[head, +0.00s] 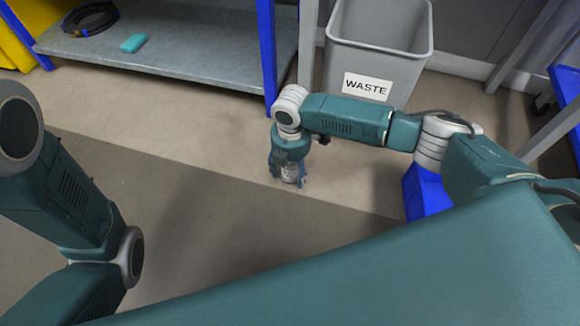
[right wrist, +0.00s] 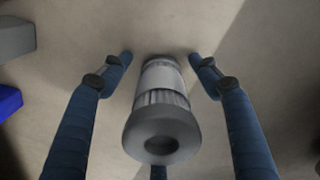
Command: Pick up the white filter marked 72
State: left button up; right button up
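A whitish-grey cylindrical filter (right wrist: 162,100) with a ribbed body and a wide dark-grey round end stands between the fingers of my right gripper (right wrist: 160,57) in the right wrist view. The end facing the camera has a dark hollow. The blue fingers are spread on both sides of it with visible gaps, and part of a third finger shows below. No number is readable on it. In the head view my right gripper (head: 289,181) points down at the floor, with the filter (head: 290,171) partly hidden between its fingers. My left gripper is out of view; only my left arm shows.
A grey bin (head: 350,60) labelled WASTE stands behind my right arm. A blue container (head: 427,193) is under that arm. A metal shelf (head: 190,45) at the back left holds a black cable coil (head: 90,18) and a teal block (head: 133,43). The floor left of the gripper is clear.

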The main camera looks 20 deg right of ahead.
jog(key=c, duration=1)
jog(key=shift+r, duration=0.1)
